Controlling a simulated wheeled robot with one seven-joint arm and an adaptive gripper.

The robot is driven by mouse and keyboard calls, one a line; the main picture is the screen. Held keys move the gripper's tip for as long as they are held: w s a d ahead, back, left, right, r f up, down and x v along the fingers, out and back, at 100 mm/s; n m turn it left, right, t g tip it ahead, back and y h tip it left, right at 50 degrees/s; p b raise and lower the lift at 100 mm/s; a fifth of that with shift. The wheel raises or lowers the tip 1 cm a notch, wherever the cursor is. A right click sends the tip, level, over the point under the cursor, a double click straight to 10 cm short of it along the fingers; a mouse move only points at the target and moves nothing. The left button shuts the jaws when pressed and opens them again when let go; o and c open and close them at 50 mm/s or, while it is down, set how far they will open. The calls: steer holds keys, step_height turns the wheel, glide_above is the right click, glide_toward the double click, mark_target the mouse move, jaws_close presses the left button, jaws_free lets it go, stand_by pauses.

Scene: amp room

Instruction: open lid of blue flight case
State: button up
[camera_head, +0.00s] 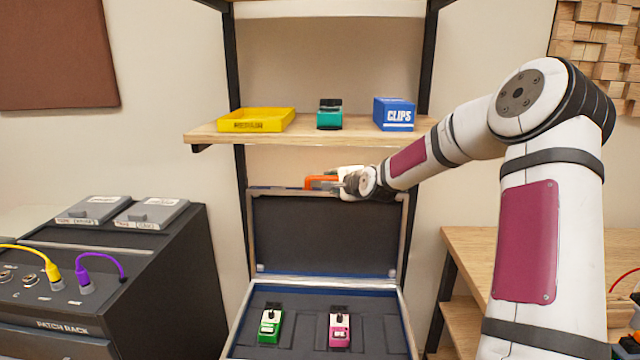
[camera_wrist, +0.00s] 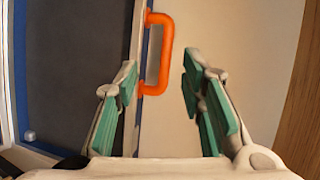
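The blue flight case (camera_head: 232,338) stands open below the wooden shelf. Its lid (camera_head: 325,235) is raised about upright and shows its dark lining; it also shows in the wrist view (camera_wrist: 75,70). The orange handle (camera_head: 318,183) is at the lid's top edge, and it shows in the wrist view (camera_wrist: 166,60). My gripper (camera_head: 345,178) is at the handle, at the top of the lid. In the wrist view its green-padded fingers (camera_wrist: 160,80) are spread, with the handle between them and no finger visibly closed on it.
A green pedal (camera_head: 270,325) and a pink pedal (camera_head: 340,328) lie in the case base. The shelf (camera_head: 300,135) above holds a yellow tray (camera_head: 257,120), a teal pedal (camera_head: 330,115) and a blue clips box (camera_head: 394,115). A patch rack (camera_head: 150,280) stands left, a wooden table (camera_head: 470,245) right.

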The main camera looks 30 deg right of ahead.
mark_target(327, 178)
steer(key=shift+m+t+h, duration=0.3)
steer(key=shift+m, duration=0.3)
steer(key=x, duration=0.5)
steer(key=d+b+x, duration=0.1)
steer(key=x, duration=0.3)
steer(key=d+b+x, duration=0.1)
steer(key=x, duration=0.4)
steer(key=shift+w+d, duration=0.1)
steer(key=shift+d, duration=0.15)
steer(key=shift+c, duration=0.5)
jaws_close()
